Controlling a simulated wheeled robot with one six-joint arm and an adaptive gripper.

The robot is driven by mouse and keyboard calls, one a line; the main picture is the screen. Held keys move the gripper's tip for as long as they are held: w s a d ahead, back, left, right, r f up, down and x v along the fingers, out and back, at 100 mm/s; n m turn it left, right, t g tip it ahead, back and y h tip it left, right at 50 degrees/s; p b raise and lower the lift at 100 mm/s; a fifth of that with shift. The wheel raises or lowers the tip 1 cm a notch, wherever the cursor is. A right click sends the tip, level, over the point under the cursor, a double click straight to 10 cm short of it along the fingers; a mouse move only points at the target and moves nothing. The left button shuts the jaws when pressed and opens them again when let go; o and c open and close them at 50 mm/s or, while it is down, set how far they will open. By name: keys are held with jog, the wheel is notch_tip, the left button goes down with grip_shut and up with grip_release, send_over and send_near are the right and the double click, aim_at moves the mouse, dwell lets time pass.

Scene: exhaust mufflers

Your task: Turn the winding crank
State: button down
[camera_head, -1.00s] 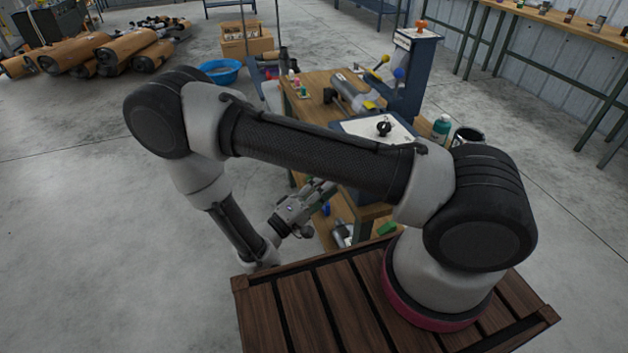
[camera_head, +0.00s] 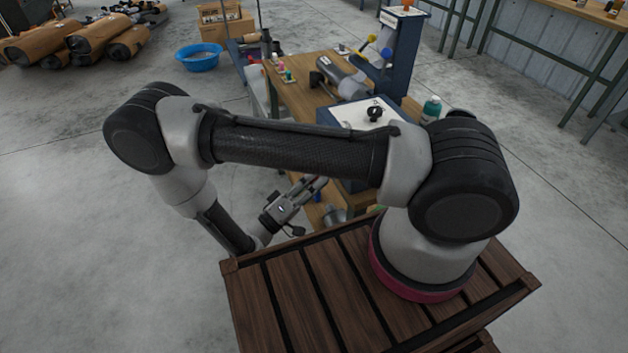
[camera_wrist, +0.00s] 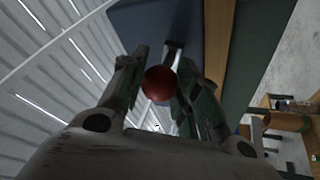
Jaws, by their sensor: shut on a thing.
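My gripper (camera_wrist: 155,75) is shut on a dark red ball knob (camera_wrist: 158,84) in the wrist view. I take the knob for the crank's handle. A short grey metal piece (camera_wrist: 172,52) shows just beyond it, against a blue surface. In the head view my gripper (camera_head: 318,184) is low at the near left side of the workbench, below my arm. The crank and its knob cannot be made out there. A blue box with a white top (camera_head: 352,113) and a black knob (camera_head: 374,114) stands on the bench, partly behind my arm.
The wooden workbench (camera_head: 292,92) carries a grey cylinder (camera_head: 340,78) and small bottles. A blue stand (camera_head: 400,62) rises at its far right, with a teal bottle (camera_head: 432,107) nearby. A blue basin (camera_head: 198,57) and brown mufflers (camera_head: 98,40) are far left. The left floor is clear.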

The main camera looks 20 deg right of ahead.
jog(key=shift+s+d, duration=0.1)
jog(key=c, duration=1)
grip_release()
jog(key=shift+c, duration=0.2)
jog(key=v, duration=1.2)
jog(key=shift+f, duration=0.1)
